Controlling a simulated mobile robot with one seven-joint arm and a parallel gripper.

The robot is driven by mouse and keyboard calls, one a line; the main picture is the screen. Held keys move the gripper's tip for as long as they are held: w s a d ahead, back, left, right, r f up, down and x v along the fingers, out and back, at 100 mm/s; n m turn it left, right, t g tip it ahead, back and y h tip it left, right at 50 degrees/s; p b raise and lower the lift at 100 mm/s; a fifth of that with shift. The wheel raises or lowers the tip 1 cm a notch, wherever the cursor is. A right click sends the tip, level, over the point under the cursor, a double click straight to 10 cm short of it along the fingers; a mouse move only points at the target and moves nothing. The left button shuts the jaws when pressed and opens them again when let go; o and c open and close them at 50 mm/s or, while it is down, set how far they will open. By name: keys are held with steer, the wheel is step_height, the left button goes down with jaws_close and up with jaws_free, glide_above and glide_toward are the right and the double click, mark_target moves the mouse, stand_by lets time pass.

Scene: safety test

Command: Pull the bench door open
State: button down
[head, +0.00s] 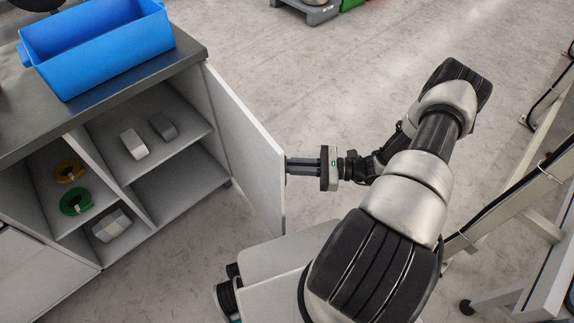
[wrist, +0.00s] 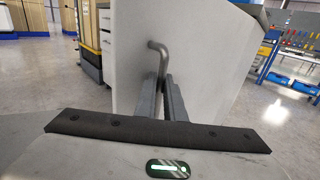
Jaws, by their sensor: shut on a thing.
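The bench door (head: 245,140) is a pale grey panel, swung wide open from the right side of the bench cabinet (head: 137,205). In the head view my gripper (head: 289,166) is at the outer face of the door near its free edge, with the fingers pointing left. In the wrist view the door (wrist: 205,60) fills the middle, and a bent metal handle (wrist: 157,47) stands out from it. My gripper (wrist: 165,85) is shut on the handle, its fingers around the handle's lower part. The handle is hidden in the head view.
The cabinet shelves hold grey and white blocks (head: 133,144), a yellow ring (head: 69,171) and a green ring (head: 76,201). A blue bin (head: 98,45) stands on the benchtop. A metal frame on a caster (head: 467,307) stands at the right.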

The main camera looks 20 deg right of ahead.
steer(key=shift+w+r, duration=0.3)
steer(key=shift+w, duration=0.25)
steer(key=c, duration=1.8)
jaws_free()
steer(key=shift+a, duration=0.1)
steer(key=shift+c, duration=0.2)
steer(key=shift+s+f, duration=0.1)
steer(key=shift+s, duration=0.1)
steer(key=v, duration=1.7)
steer(key=shift+s+p, duration=0.2)
steer(key=shift+p, duration=0.2)
